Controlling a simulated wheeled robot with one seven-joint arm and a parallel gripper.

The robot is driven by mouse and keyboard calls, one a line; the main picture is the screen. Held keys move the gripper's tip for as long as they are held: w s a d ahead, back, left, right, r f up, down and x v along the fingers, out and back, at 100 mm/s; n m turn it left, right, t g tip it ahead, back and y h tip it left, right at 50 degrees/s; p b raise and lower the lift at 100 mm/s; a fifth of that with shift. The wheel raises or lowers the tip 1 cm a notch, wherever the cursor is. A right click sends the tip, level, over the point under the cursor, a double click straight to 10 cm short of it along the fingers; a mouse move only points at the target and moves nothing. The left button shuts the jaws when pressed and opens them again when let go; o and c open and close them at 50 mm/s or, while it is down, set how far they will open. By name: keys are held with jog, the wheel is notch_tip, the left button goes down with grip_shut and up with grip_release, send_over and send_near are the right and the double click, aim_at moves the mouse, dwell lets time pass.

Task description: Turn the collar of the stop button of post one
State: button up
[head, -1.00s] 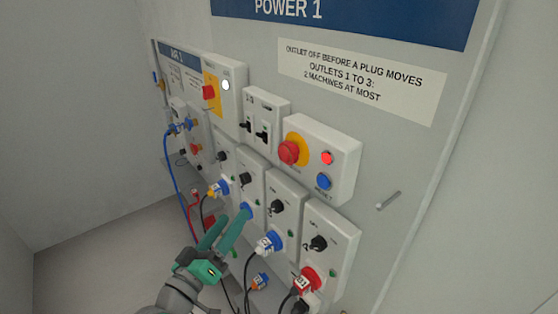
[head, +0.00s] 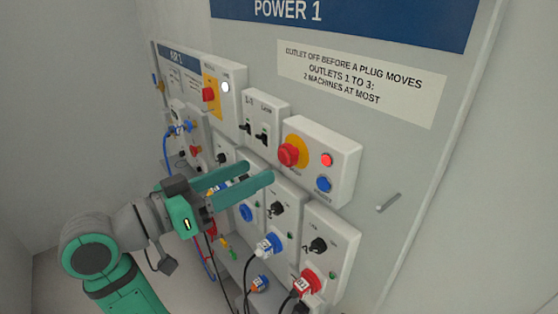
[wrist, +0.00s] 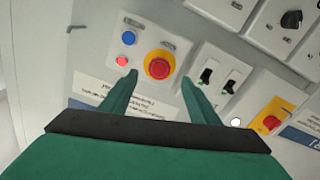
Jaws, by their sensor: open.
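The stop button is a red mushroom head (head: 288,154) with a yellow collar (head: 299,144) around it, on a pale box under the POWER 1 sign. In the wrist view the red head (wrist: 158,69) and yellow collar (wrist: 158,55) lie near the middle, ahead of the gap between my fingers. My gripper (head: 259,172) is open and empty, its fingertips a little below and left of the button in the head view. In the wrist view my gripper (wrist: 159,78) has one finger on each side of the button's outline. I see no contact.
A lit red lamp (head: 327,158) and a blue reset button (head: 324,184) sit right of the stop button. A two-switch box (head: 265,117) is to its left. Outlets with plugs and cables hang below, including a red plug (head: 309,281). A peg (head: 388,201) sticks out at right.

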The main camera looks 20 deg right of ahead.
aim_at(282, 159)
jog(key=x, duration=0.7)
jog(key=shift+w+d, duration=0.1)
jog(key=shift+d, duration=0.15)
jog(key=c, duration=1.1)
